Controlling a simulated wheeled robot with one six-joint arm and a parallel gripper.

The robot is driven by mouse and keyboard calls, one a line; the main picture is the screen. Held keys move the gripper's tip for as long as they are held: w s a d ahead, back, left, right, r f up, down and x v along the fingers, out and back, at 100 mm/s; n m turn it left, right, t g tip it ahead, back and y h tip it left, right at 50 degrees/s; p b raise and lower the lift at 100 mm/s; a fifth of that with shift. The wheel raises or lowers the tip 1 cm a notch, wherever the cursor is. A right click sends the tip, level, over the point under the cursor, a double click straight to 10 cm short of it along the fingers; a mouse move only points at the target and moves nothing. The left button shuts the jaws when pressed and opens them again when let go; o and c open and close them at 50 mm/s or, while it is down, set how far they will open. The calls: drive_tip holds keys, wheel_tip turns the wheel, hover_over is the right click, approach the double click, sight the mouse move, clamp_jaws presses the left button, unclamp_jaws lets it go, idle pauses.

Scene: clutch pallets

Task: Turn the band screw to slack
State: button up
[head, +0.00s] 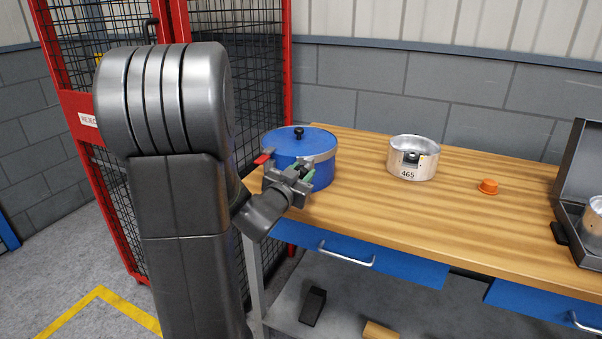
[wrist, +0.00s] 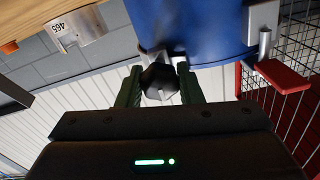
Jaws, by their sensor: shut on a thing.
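My gripper (head: 303,177) is at the drum's front. In the wrist view, its two green fingers are shut on the dark faceted band screw (wrist: 159,78) beside the blue drum wall. The screw's thread is mostly hidden.
On the wooden bench (head: 450,213), a metal pot marked 465 (head: 411,167) stands right of the drum. An orange cap (head: 488,186) lies farther right, before an open grey case (head: 585,190). A red-framed mesh cage (head: 263,80) stands behind my arm.

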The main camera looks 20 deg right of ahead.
drive_tip(key=o, duration=1)
drive_tip(key=v, duration=1.3)
drive_tip(key=shift+s+a, duration=0.25)
drive_tip(key=shift+a, duration=0.1)
drive_tip(key=shift+d, duration=0.1)
drive_tip(key=x, duration=1.3)
drive_tip(key=shift+w+d, duration=0.25)
drive_tip(key=shift+d, duration=0.05)
